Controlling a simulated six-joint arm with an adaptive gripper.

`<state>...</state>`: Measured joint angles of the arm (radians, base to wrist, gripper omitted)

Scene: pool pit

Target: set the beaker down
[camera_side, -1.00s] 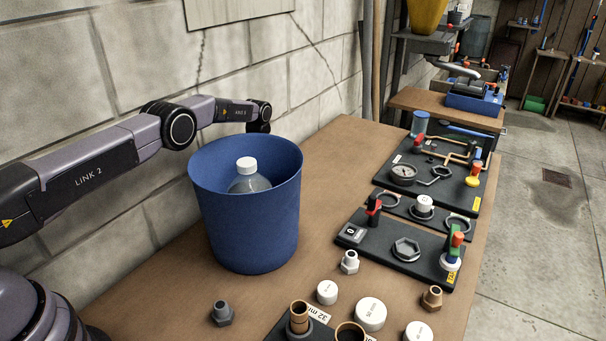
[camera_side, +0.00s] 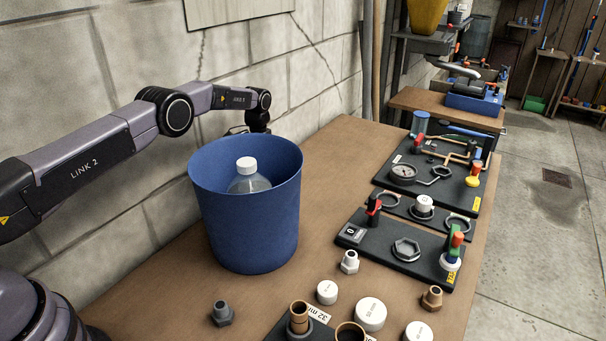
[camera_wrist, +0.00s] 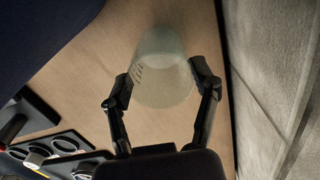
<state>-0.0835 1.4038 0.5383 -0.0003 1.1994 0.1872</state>
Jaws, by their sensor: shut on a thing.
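The beaker (camera_wrist: 165,62) is a pale, translucent vessel with dark marks on its side, in the middle of the wrist view. My gripper (camera_wrist: 163,84) is shut on it, one black finger on each side. The brown bench top (camera_wrist: 95,85) shows behind and around the beaker. I cannot tell whether its base touches the bench. In the side view the beaker and most of my gripper are hidden behind the blue bucket.
The blue bucket (camera_side: 250,225), holding a white-capped bottle (camera_side: 247,180), stands at the front of my wrist. The block wall (camera_wrist: 275,90) runs close along the other side. Black fitting boards (camera_side: 380,255) and loose fittings occupy the bench's right and front.

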